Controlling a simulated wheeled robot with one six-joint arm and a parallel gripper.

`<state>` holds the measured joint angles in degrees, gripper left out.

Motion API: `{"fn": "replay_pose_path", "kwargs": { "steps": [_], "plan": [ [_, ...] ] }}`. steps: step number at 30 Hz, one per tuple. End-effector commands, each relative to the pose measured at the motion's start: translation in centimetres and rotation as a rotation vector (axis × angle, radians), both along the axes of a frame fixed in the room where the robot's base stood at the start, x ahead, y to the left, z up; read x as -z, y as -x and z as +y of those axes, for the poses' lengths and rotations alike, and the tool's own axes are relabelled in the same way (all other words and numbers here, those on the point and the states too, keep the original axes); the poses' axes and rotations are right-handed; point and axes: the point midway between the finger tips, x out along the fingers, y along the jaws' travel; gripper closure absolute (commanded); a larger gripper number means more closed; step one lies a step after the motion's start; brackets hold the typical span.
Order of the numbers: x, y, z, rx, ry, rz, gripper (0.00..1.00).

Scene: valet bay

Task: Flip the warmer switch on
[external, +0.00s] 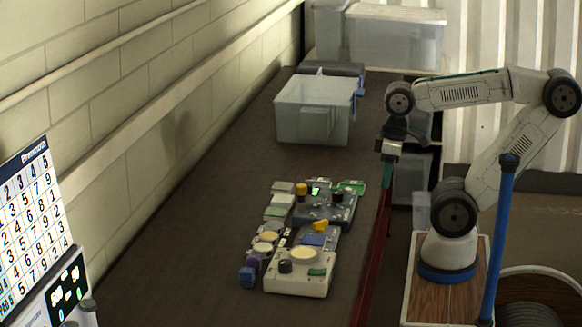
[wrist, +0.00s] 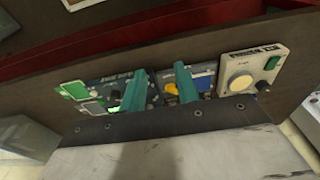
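A cream box (external: 296,284) with a pale round plate, a black knob and a green switch (external: 317,272) sits at the near end of the device group; it looks like the warmer. In the wrist view the box (wrist: 226,67) is at the right, with its green switch (wrist: 272,63) near the upper right corner. I cannot tell the switch's position. My gripper (external: 388,168) hangs beside the bench's right edge, beyond and to the right of the box, touching nothing. In the wrist view its two teal fingers (wrist: 160,80) are apart and empty.
A dark panel (external: 323,209) with a yellow knob and a green light stands behind the box. A smaller panel with a yellow lever (external: 320,226) is between them. Small blocks and discs line the left side. A clear bin (external: 312,122) stands farther back. The bench's left part is clear.

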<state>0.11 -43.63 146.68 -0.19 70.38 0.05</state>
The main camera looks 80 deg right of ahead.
Motion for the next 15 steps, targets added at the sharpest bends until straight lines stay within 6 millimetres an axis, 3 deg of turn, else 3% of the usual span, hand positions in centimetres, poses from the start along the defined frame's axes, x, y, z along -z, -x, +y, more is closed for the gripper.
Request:
{"fn": "replay_pose_path", "kwargs": {
  "steps": [1, 3, 8, 15],
  "plan": [
    [0.0, 0.0, 0.0, -0.002, 0.0, 0.0, 0.83],
    [0.0, 0.0, 0.3, -0.014, 0.0, 0.002, 1.0],
    [0.8, -0.8, 2.0, -0.102, 0.003, 0.059, 1.0],
    [0.0, -5.2, 8.1, -0.386, 0.012, 0.154, 1.0]
  ]
}}
